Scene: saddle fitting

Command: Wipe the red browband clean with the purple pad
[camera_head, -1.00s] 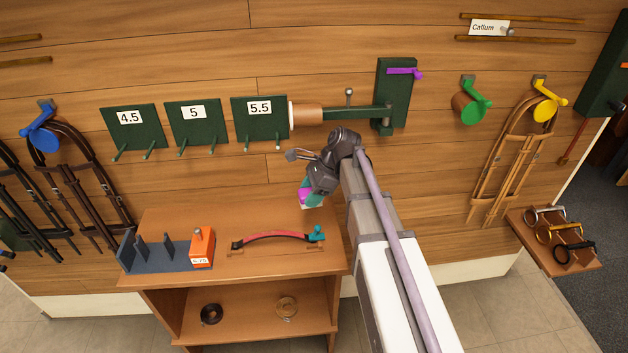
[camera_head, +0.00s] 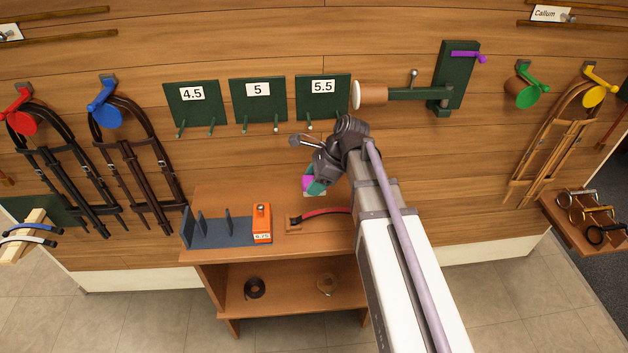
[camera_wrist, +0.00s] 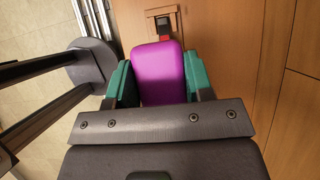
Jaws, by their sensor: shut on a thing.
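The purple pad (camera_wrist: 161,72) is held between the teal fingertips of my gripper (camera_wrist: 161,82) in the wrist view. In the head view my gripper (camera_head: 314,186) shows with the purple pad (camera_head: 307,183) at its end, above the bench. The red browband (camera_head: 326,213) lies along a low wooden holder on the bench. Its dark left end shows, and my arm hides its right part. In the wrist view a short red piece of the browband (camera_wrist: 163,27) shows just beyond the pad; the rest is hidden. The pad looks apart from the browband in the head view.
An orange block (camera_head: 262,224) and a dark slotted rack (camera_head: 219,229) stand left of the browband on the bench (camera_head: 300,245). Green numbered plates (camera_head: 258,101) with pegs and a green bracket (camera_head: 456,80) are on the wall behind. Bridles hang at both sides.

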